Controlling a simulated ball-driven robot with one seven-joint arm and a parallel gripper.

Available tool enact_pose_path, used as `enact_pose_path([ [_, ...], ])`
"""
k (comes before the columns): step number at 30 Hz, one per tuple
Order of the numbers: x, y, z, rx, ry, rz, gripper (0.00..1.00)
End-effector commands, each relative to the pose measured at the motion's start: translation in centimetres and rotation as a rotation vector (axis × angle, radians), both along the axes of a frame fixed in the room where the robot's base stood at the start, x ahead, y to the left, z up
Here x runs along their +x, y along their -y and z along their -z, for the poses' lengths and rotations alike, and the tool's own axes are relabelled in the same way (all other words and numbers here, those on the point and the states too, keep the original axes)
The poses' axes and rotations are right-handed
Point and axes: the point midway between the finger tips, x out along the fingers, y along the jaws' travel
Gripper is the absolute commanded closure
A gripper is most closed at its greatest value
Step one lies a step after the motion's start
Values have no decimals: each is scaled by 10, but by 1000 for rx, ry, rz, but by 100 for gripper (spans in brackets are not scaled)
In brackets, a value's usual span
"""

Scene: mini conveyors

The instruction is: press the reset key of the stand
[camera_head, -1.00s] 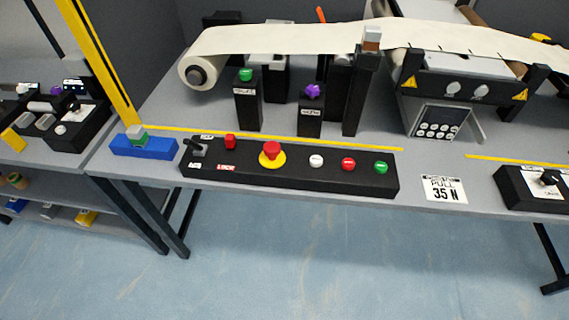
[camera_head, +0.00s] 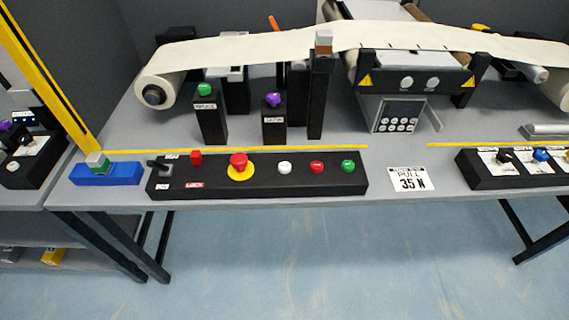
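A long black control box (camera_head: 215,185) lies along the front edge of the grey table. The button lettering is too small to read, so I cannot tell which is the reset key. My gripper is not in view.
Two black posts carry a green knob (camera_head: 205,89) and a purple knob (camera_head: 273,99). A paper web (camera_head: 240,46) runs above. A blue block (camera_head: 105,179) and a "PULL 35 N" card (camera_head: 411,180) flank the box. Another knob box (camera_head: 485,178) stands right. The floor in front is clear.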

Motion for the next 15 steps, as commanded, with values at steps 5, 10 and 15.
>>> enact_pose_path([
  [5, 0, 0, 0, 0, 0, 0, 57],
  [10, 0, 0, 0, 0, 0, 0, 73],
  [15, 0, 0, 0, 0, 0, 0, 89],
])
